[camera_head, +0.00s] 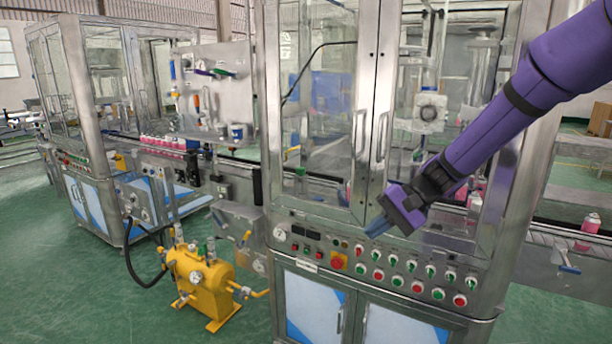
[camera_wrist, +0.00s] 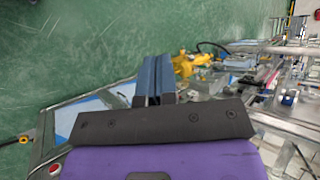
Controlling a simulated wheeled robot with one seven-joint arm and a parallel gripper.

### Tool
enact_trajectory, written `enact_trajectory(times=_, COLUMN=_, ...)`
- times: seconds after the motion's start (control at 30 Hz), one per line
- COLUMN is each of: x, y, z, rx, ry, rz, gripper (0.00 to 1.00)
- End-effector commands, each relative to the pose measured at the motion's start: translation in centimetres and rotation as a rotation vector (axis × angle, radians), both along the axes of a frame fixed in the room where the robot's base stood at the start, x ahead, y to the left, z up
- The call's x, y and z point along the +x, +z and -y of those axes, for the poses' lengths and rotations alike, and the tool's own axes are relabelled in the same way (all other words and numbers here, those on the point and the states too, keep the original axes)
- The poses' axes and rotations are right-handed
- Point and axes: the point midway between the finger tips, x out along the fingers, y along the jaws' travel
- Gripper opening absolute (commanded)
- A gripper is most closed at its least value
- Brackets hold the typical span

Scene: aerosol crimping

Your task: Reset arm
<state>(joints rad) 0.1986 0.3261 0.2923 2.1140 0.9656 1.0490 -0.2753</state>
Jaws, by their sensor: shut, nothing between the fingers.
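My purple arm reaches in from the upper right in the head view. My gripper (camera_head: 377,228) is at its lower end, in front of the crimping machine's glass doors and just above the left part of its control panel (camera_head: 375,268). The fingers are shut with nothing between them. In the wrist view my gripper (camera_wrist: 154,78) shows as two blue-grey fingers side by side, pointing away over the floor. I cannot tell whether the fingertips touch the machine, but they look apart from it.
The panel carries several red and green buttons and a red emergency knob (camera_head: 337,263). A yellow tank (camera_head: 203,282) stands on the green floor at left. Pink cans (camera_head: 163,142) stand on the conveyor, and one pink can (camera_head: 591,222) is at right. Open floor (camera_head: 60,270) lies at left.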

Motion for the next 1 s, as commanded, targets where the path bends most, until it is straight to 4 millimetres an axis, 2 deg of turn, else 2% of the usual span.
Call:
enact_trajectory(times=0.1, x=-2.5, y=2.2, z=1.1, rx=-0.099, ry=0.037, rz=0.064, gripper=0.0)
enact_trajectory(times=0.5, x=-10.9, y=7.8, z=5.6, rx=-0.41, ry=0.109, rz=0.265, gripper=0.0)
enact_trajectory(times=1.0, x=-21.4, y=12.4, z=12.2, rx=-0.749, ry=0.105, rz=0.531, gripper=0.0)
